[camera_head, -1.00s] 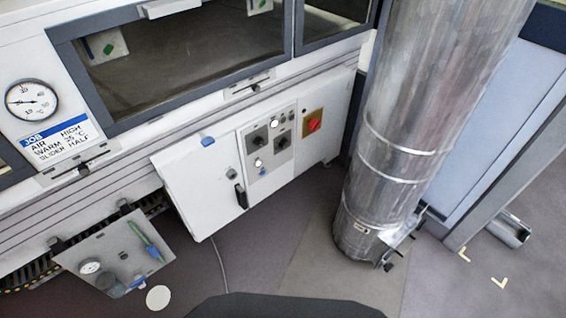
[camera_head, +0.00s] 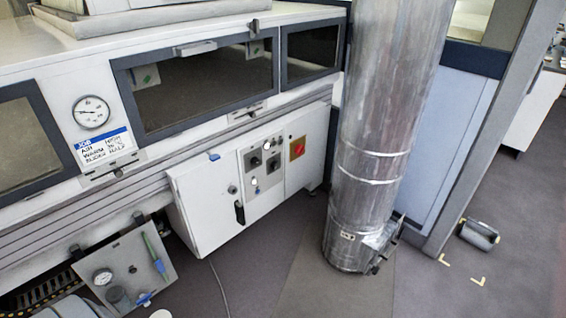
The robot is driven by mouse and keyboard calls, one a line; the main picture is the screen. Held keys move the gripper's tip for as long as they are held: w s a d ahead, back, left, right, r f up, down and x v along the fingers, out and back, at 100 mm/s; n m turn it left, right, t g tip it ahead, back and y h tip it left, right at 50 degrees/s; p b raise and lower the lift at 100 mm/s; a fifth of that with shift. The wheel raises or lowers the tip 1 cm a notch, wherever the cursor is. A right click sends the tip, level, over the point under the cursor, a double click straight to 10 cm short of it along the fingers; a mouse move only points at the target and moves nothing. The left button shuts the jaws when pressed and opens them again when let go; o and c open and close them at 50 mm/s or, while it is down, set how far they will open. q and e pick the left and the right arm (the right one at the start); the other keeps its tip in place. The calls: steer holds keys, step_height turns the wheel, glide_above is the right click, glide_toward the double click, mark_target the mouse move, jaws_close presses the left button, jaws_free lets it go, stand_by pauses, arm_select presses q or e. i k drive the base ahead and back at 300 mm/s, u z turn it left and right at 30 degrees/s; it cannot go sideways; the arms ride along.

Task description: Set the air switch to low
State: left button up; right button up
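The control panel (camera_head: 264,187) is a grey plate on the front of the white cabinet under the tunnel. It carries two black rotary knobs, a left knob (camera_head: 255,161) and a right knob (camera_head: 273,164), with small white round parts near them. The labels and the knob settings are too small to read, so I cannot tell which is the air switch or how it is set. A job card (camera_head: 103,148) with a blue header hangs under a round dial gauge (camera_head: 91,112); its air line appears to read high. Neither of my grippers is in view.
A red rotary switch (camera_head: 297,148) on a yellow plate sits right of the panel. A white cabinet door (camera_head: 203,208) with a black handle is left of it. A large metal duct (camera_head: 368,170) stands to the right. A tilted plate (camera_head: 126,270) with a gauge juts out low left.

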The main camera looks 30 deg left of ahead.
mark_target(255, 161)
steer(key=z, duration=0.45)
steer(key=i, duration=1.95)
steer(key=u, duration=0.75)
